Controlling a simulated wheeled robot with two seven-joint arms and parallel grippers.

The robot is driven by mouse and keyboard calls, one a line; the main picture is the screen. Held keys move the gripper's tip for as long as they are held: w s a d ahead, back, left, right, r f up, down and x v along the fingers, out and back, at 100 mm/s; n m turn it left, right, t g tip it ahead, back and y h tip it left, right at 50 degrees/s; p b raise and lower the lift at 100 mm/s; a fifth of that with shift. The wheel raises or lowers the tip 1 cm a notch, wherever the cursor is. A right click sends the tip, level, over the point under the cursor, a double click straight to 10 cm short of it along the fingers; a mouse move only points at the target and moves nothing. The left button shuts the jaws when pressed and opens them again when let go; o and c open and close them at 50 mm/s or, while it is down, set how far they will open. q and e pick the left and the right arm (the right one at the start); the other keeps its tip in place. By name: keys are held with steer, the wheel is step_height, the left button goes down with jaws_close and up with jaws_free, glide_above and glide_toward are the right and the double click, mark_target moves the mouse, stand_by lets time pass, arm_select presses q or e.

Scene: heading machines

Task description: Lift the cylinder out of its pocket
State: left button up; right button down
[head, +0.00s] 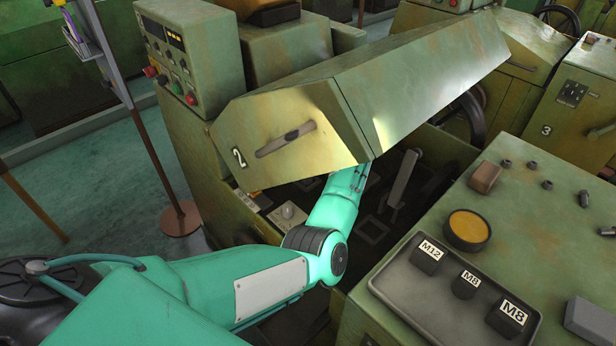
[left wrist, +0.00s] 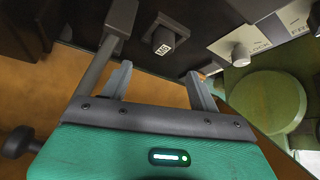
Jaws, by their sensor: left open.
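In the left wrist view, a short dark cylinder (left wrist: 163,40) with a white label stands in a dark square pocket, beyond my fingers. The label is too small to read surely. My left gripper (left wrist: 160,72) is open and empty, with one finger to each side of the cylinder's line and a gap before it. In the head view, my left arm reaches under the raised hood (head: 310,110) of machine 2, which hides most of the gripper. The cylinder cannot be made out there. My right gripper is not in view.
A grey lever (left wrist: 105,45) stands close beside my left finger; a pale knob (left wrist: 241,55) and a round green part (left wrist: 265,100) are at the right. On the green bench, a tray (head: 415,305) holds dark labelled pieces, M12 and M8, near a yellow button (head: 467,228).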

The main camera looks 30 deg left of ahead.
arm_select(q)
steer(key=x, duration=0.4)
steer(key=shift+w+a, duration=0.1)
steer(key=shift+a, duration=0.05)
steer(key=shift+a+f+p, duration=0.15)
steer(key=shift+f+p, duration=0.2)
steer(key=shift+p, duration=0.1)
steer(key=x, duration=0.2)
steer(key=p+x, duration=0.1)
steer(key=x, duration=0.1)
steer(key=shift+s, duration=0.35)
steer(key=shift+a+f, duration=0.1)
steer(key=shift+f, duration=0.35)
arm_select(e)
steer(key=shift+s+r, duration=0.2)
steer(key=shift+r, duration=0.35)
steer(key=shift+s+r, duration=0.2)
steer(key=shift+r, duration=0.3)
arm_select(q)
steer(key=c, duration=1.1)
steer(key=shift+r, duration=0.1)
jaws_close()
steer(key=shift+r, duration=0.1)
